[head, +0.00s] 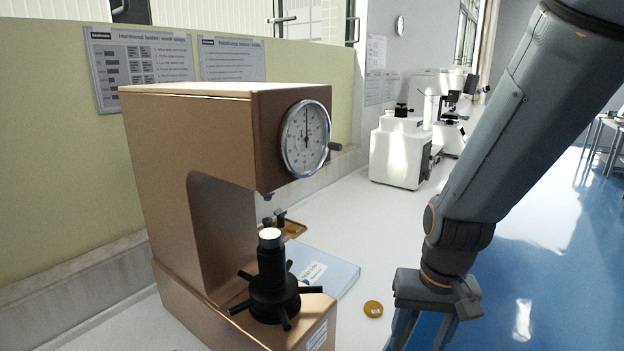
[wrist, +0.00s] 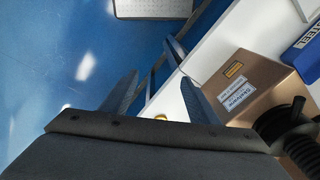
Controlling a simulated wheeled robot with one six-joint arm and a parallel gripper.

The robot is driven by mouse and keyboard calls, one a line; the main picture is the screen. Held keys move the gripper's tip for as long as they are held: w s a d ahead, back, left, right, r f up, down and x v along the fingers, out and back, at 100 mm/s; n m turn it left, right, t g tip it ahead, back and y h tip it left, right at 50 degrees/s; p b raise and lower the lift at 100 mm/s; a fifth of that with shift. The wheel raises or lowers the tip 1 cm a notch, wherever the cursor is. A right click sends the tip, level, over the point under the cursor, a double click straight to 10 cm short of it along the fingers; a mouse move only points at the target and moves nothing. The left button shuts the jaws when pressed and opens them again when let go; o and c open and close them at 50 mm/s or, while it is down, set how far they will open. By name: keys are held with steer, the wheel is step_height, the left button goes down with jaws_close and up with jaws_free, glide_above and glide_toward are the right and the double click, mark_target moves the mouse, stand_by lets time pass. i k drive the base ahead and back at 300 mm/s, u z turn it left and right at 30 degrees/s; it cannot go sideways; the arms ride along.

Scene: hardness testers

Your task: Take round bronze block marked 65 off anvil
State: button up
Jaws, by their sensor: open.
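A round bronze block (head: 373,309) lies flat on the white bench, right of the copper-coloured hardness tester (head: 190,180). A small pale mark shows on it, too small to read. The anvil (head: 269,238) on its black spindle has a bright, bare-looking top. My gripper (head: 425,325) is at the lower right, right of the block; its fingertips are cut off in the head view. In the wrist view my gripper (wrist: 160,90) is open, its two fingers apart and nothing held. A sliver of the block (wrist: 160,117) shows there at the gripper body's edge.
A blue-and-white booklet (head: 325,270) lies beside the tester, with a small wooden tray (head: 294,229) behind it. Black handles (head: 285,300) stick out around the spindle. White testers (head: 400,150) stand farther back. Blue floor (head: 540,240) is open at right.

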mark_target(372, 309)
steer(key=z, duration=0.5)
steer(key=k, duration=1.2)
steer(key=z, duration=0.15)
steer(key=i, duration=1.6)
steer(key=z, duration=0.4)
